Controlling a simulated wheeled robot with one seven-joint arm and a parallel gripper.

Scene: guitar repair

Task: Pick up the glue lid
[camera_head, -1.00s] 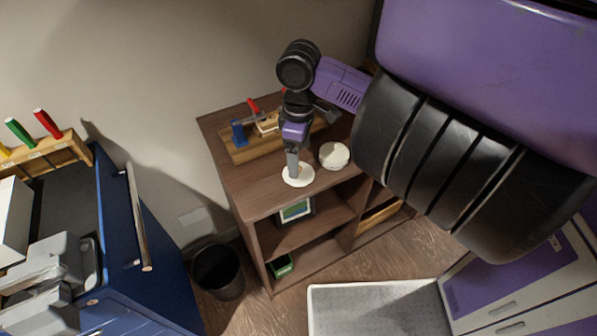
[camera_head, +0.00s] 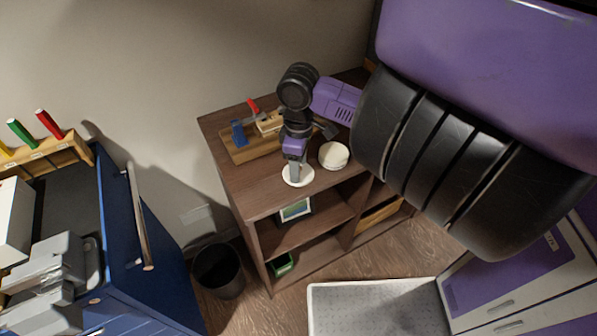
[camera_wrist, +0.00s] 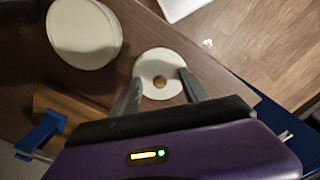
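The glue lid appears to be a flat white disc (camera_head: 299,176) on the brown cabinet top, near its front edge. In the wrist view the white disc (camera_wrist: 161,58) has a round brown spot or hole at its middle. My gripper (camera_head: 294,173) points down right over it. In the wrist view my gripper (camera_wrist: 160,80) has its two fingers apart, one at each side of the disc, with nothing seen between them but the disc. I cannot tell whether the fingertips touch it. A thicker white round thing, perhaps the glue pot (camera_head: 334,155), stands beside it; the wrist view shows it too (camera_wrist: 85,33).
A wooden block with a blue clamp (camera_head: 238,133) and a red-handled tool lies behind my gripper on the cabinet top (camera_head: 240,186). A black bin (camera_head: 219,271) stands on the floor. A blue tool cabinet (camera_head: 150,235) is at the left.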

